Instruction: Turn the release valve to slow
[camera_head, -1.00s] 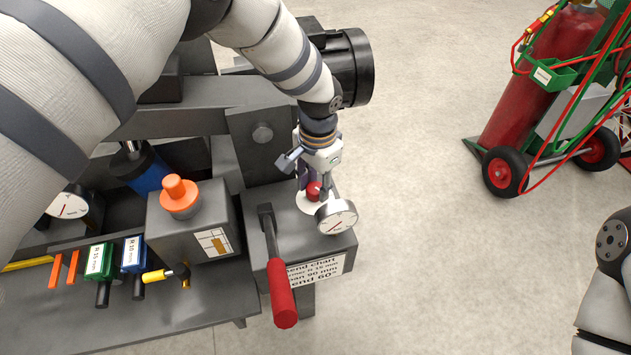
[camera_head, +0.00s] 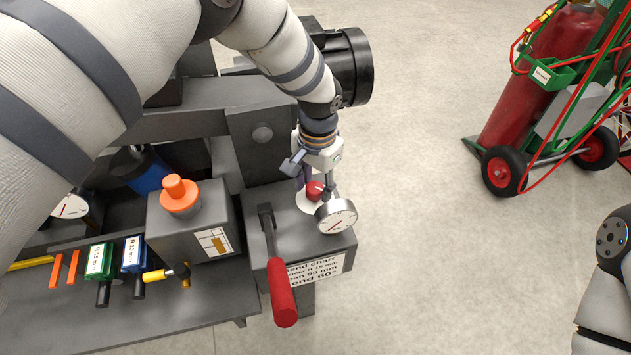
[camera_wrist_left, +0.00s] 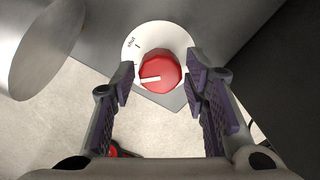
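The release valve is a red knob (camera_head: 314,190) on a round white dial (camera_head: 305,203), on top of the grey block at the bench's right end. In the left wrist view the knob (camera_wrist_left: 158,73) has a white pointer towards the left. The dial (camera_wrist_left: 158,35) reads "shut" at its upper left; other labels are hidden. My left gripper (camera_head: 316,184) reaches down over the knob. In the wrist view its purple-padded fingers (camera_wrist_left: 160,84) stand open on either side of the knob, with small gaps. My right gripper is out of view.
A round gauge (camera_head: 336,215) stands close beside the dial. A red-handled lever (camera_head: 281,290) is in front to the left. An orange knob (camera_head: 180,195) tops a grey box. A red cylinder on a cart (camera_head: 525,100) stands on the floor at right.

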